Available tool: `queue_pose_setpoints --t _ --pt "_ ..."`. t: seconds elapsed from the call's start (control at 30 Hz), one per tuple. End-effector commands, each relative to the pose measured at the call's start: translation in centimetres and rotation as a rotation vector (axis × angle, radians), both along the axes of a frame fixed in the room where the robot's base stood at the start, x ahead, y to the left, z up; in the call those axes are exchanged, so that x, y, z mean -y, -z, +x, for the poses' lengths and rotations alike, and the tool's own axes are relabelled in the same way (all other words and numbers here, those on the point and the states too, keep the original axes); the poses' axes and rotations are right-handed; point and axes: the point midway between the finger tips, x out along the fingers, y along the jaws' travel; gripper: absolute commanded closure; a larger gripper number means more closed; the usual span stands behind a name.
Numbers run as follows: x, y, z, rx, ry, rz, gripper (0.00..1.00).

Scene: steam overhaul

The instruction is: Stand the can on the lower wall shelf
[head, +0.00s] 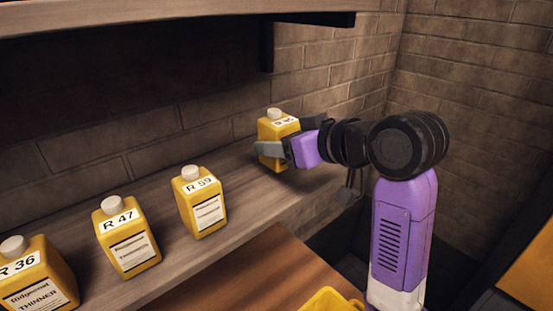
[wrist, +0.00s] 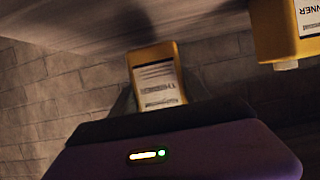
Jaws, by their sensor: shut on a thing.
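The can (head: 277,128) is a yellow bottle-shaped can with a pale cap, near the right end of the lower wall shelf (head: 155,186). My gripper (head: 285,152) is shut on it from the right, with a grey finger across its front. The can looks upright, its base at or just above the shelf board; I cannot tell whether it touches. In the wrist view, which is turned over, the held can (wrist: 157,76) shows its label, with the shelf underside of the picture's top near its base. Its number is partly hidden by the gripper.
Three similar yellow cans stand in a row to the left, marked R 59 (head: 203,203), R 47 (head: 127,238) and R 36 (head: 35,277). The upper shelf (head: 150,15) and its dark bracket (head: 267,45) hang above. A brown tabletop (head: 255,275) and yellow container (head: 331,300) are below.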

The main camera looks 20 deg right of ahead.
Motion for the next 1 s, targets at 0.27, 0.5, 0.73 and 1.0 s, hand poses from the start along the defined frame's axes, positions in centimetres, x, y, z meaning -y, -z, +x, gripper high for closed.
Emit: queue_pose_setpoints --t 0.27,0.5,0.73,1.0 --pt "0.0 2.9 0.0 -0.001 -0.001 0.001 1.0" --pt "0.0 4.4 0.0 0.004 -0.001 -0.001 1.0" --pt "0.0 4.5 0.0 0.003 0.0 0.0 1.0" --pt "0.0 4.7 0.0 0.001 0.0 -0.001 0.24"
